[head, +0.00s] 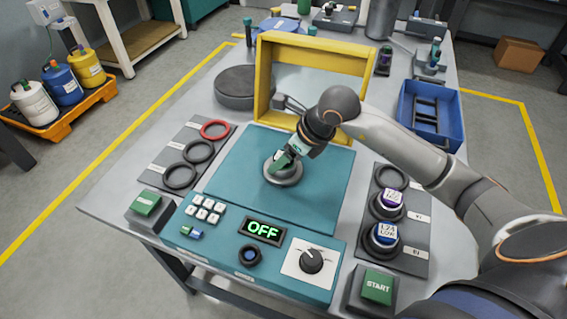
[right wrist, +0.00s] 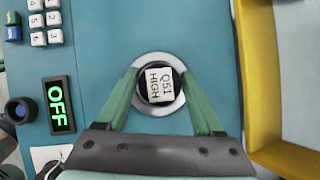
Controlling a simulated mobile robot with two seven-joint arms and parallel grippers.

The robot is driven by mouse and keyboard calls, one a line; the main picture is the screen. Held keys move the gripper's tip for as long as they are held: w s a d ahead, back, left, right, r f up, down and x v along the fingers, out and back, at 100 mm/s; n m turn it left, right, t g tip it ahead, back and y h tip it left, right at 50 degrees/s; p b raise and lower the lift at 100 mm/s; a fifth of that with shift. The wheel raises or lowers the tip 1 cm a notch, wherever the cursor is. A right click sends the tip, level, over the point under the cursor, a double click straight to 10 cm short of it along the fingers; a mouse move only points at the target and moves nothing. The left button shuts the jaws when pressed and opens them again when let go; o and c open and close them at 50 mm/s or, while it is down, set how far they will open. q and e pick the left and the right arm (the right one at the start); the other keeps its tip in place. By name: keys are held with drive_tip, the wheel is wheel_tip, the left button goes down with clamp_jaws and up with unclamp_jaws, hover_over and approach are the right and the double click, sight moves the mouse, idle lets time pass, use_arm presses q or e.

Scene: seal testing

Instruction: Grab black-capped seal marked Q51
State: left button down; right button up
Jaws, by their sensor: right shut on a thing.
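The seal marked "Q51 HIGH" (right wrist: 159,84) shows in the right wrist view, with a white label on its top and a little black around the label. It sits in the round metal seat (right wrist: 160,109) on the teal plate. My right gripper (right wrist: 158,88) is shut on it, one green finger on each side. In the head view my right gripper (head: 284,164) is over the metal seat (head: 285,178), and the seal is hidden behind it. My left gripper is not in view.
A yellow frame (head: 262,85) stands behind the teal plate (head: 325,185). On the right rack (head: 408,262) are two seals, purple-topped (head: 390,198) and blue-topped (head: 386,233). The left rack (head: 160,165) holds rings. The front panel display (head: 263,230) reads "OFF". A blue bin (head: 454,125) stands right.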

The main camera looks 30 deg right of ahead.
clamp_jaws()
drive_tip(key=shift+r, duration=0.1)
idle(0.4)
